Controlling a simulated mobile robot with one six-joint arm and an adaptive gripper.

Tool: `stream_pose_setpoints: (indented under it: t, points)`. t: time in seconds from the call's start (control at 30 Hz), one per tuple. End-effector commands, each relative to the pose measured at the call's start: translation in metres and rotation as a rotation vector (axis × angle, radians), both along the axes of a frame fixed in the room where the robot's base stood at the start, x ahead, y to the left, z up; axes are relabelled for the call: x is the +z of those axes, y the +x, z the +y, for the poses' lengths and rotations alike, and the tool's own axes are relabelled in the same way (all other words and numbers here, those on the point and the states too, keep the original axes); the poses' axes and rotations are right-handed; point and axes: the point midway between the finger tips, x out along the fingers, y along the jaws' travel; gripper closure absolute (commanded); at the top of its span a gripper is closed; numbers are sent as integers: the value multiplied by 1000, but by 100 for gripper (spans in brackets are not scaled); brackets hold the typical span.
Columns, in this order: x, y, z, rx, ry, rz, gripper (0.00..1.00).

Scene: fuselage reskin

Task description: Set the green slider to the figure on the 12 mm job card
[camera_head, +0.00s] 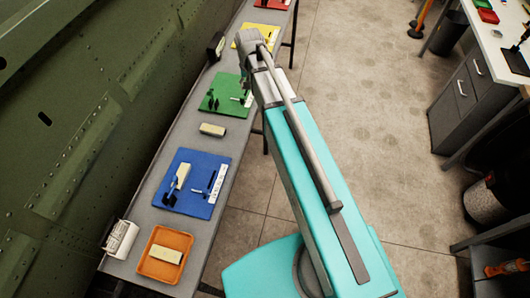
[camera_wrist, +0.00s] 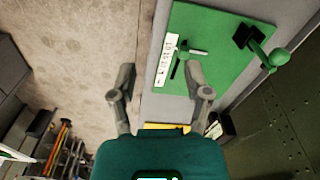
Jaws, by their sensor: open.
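The green board (camera_head: 213,98) lies on the long grey bench, and its middle is partly beside the end of my arm. In the wrist view the green board (camera_wrist: 215,35) carries a white scale strip (camera_wrist: 166,60), with a small slider (camera_wrist: 188,51) and a dark bar beside it. A green-knobbed lever (camera_wrist: 278,57) on a black base stands at the board's other side. My gripper (camera_wrist: 160,75) is open and empty, one finger over the floor side and one near the slider's lower end. Contact cannot be told. No job card figure is readable.
The bench also holds a blue board (camera_head: 190,200), a yellow board (camera_head: 270,40), an orange tray (camera_head: 150,266) with a pale block, and a loose pale block (camera_head: 213,130). The riveted green fuselage wall (camera_head: 70,120) runs along the bench. Open floor (camera_head: 370,100) lies to the right.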

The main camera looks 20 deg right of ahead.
Motion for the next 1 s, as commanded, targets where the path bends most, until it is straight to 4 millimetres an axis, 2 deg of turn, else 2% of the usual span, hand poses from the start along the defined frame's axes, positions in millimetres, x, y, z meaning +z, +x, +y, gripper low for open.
stream_pose_setpoints:
  t: [0.03,0.37,0.6,0.77,1.0]
  points:
    - [-1,-12,-1,14,0,-2,37]
    - [-9,-57,-4,116,-5,-14,37]
    - [-24,-87,-5,182,-8,-18,37]
    - [-37,-105,-6,220,-9,-19,37]
    - [-58,-119,-7,250,-11,-16,37]
